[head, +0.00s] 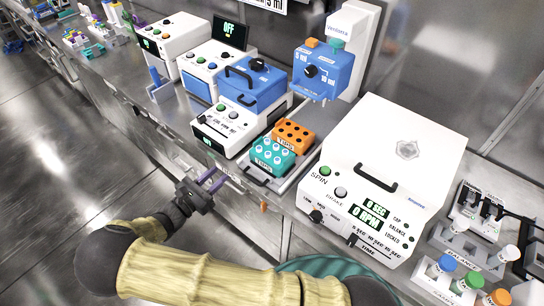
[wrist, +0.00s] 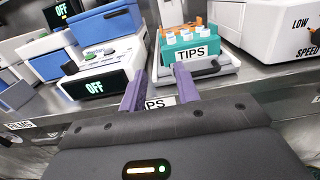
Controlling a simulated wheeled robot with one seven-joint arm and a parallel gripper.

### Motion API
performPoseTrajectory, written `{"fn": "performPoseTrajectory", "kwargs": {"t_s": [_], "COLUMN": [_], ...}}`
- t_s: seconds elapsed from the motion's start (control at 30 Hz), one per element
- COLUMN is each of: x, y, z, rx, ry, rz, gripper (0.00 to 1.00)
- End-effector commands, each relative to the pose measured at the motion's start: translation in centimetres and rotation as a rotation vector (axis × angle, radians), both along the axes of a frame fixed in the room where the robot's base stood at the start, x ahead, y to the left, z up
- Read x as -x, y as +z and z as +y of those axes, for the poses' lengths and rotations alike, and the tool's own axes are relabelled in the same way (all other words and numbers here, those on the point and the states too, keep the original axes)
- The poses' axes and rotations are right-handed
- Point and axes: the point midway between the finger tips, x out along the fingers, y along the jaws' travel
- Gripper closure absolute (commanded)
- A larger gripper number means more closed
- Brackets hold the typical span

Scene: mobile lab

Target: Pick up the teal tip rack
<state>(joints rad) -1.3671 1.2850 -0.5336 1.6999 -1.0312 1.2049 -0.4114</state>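The teal tip rack (head: 271,155) stands on a tray on the steel bench, in front of an orange rack, with white tips in its top. In the wrist view the teal tip rack (wrist: 191,48) shows its "TIPS" label, ahead of and a little right of the fingers. My gripper (head: 215,180) is open and empty, left of the rack and out in front of the bench edge in the head view. Its two purple fingers also show in the wrist view (wrist: 160,90), apart, with nothing between them but a bench-edge label behind.
The orange rack (head: 293,134) stands right behind the teal one. A white centrifuge (head: 390,170) is to the right, and a blue-topped device (head: 250,95) is to the left. A tray handle (head: 257,178) lies before the teal rack. The bench edge runs between gripper and rack.

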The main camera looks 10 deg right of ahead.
Motion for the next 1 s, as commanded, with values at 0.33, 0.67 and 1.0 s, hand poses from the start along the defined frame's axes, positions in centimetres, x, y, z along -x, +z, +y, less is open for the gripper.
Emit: {"fn": "performPoseTrajectory", "kwargs": {"t_s": [0.33,0.67,1.0], "x": [-3.5,-7.5,-8.2], "y": [0.2,0.2,0.0], "z": [-3.6,-7.5,-8.2], "rx": [0.001,0.0,-0.002], "ry": [-0.005,-0.004,-0.002], "rz": [0.001,0.0,0.001], "gripper": [0.68,0.68,0.68]}}
